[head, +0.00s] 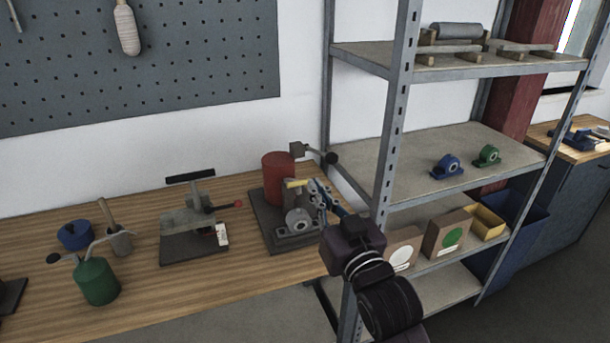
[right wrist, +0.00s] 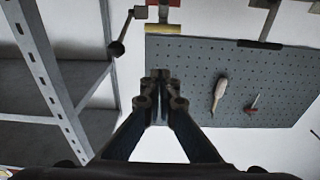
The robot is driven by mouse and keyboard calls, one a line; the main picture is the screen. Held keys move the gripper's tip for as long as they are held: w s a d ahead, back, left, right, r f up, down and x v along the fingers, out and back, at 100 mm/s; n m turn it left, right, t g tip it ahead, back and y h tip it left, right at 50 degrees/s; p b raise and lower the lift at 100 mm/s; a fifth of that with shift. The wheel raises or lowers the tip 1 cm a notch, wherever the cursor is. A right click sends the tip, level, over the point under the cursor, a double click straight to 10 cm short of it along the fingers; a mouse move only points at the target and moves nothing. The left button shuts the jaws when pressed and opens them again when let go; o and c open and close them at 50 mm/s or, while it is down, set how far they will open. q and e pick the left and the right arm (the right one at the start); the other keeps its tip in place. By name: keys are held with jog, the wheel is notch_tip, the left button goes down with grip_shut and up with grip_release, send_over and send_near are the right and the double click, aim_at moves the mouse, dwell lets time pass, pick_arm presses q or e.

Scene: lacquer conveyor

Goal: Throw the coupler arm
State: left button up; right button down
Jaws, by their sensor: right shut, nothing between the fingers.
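A machine on a dark base plate (head: 293,240) stands at the right end of the wooden bench. It has a red cylinder (head: 277,178), a round grey housing (head: 299,222) and a yellow bar (head: 297,183). A lever with a black ball knob (head: 330,158) sticks out to the right from a grey block (head: 298,150); I take it as the coupler arm. The knob also shows in the right wrist view (right wrist: 117,48). My right gripper (head: 316,188) is shut and empty, in front of the machine and below the knob, apart from it. My left gripper is not in view.
A metal shelf rack (head: 395,120) stands close to the right of the machine, its post near my right arm. A clamp-like device (head: 194,235), a green canister (head: 97,281) and a blue tin (head: 75,235) stand further left on the bench (head: 140,260).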

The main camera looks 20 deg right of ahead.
jog(key=r+p, duration=0.1)
jog(key=p, duration=0.1)
send_over(293, 186)
jog(key=d, duration=0.2)
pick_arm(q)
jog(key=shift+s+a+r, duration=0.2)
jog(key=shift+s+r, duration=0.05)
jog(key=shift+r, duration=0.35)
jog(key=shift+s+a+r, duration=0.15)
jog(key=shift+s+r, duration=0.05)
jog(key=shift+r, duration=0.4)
pick_arm(e)
jog(key=shift+s+a+f, duration=0.1)
jog(key=shift+s+f, duration=0.15)
jog(key=shift+f, duration=0.45)
jog(key=shift+s+f, duration=0.2)
jog(key=shift+f, duration=0.45)
jog(key=shift+s+a+f, duration=0.1)
jog(key=shift+s+f, duration=0.15)
jog(key=shift+f, duration=0.45)
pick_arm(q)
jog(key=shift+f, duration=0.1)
